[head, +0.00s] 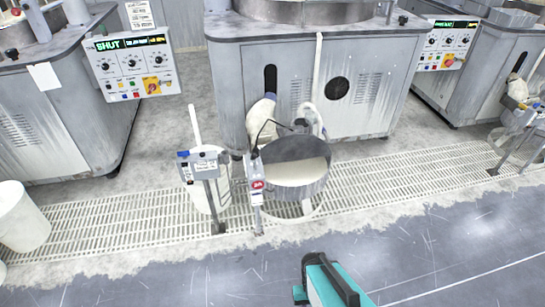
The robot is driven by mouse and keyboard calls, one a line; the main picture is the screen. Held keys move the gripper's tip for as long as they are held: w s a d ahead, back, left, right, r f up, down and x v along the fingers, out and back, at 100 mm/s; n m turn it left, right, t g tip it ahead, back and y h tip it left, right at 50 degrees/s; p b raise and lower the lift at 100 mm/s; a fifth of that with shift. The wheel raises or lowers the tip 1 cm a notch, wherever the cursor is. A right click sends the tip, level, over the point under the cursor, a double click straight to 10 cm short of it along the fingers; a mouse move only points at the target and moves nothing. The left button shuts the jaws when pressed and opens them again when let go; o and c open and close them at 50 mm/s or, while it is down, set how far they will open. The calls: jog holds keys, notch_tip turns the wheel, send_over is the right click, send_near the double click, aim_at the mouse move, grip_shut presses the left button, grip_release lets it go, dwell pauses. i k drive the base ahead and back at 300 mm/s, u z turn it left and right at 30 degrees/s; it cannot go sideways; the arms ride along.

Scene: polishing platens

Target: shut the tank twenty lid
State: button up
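A round tank (296,185) stands at the centre on the floor grating, in front of the middle polishing machine. Its top looks open: a dark grey inner wall and a cream fill show inside. A small red tag (257,185) is on a post at its left; its characters are too small to read surely. I cannot clearly make out a lid; pale parts and a thin dark hose crowd the tank's back. A teal and black part of my arm shows at the bottom edge, well short of the tank. My gripper's fingertips do not show.
A post with a grey box (204,165) stands left of the tank, before a narrow white container. A white bin (20,217) stands at far left. Machines with control panels (133,65) line the back. The grey floor (430,240) in front is clear.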

aim_at(293, 148)
jog(key=u, duration=0.15)
jog(key=i, duration=1.6)
jog(key=z, duration=0.55)
jog(key=k, duration=0.5)
jog(key=u, duration=0.9)
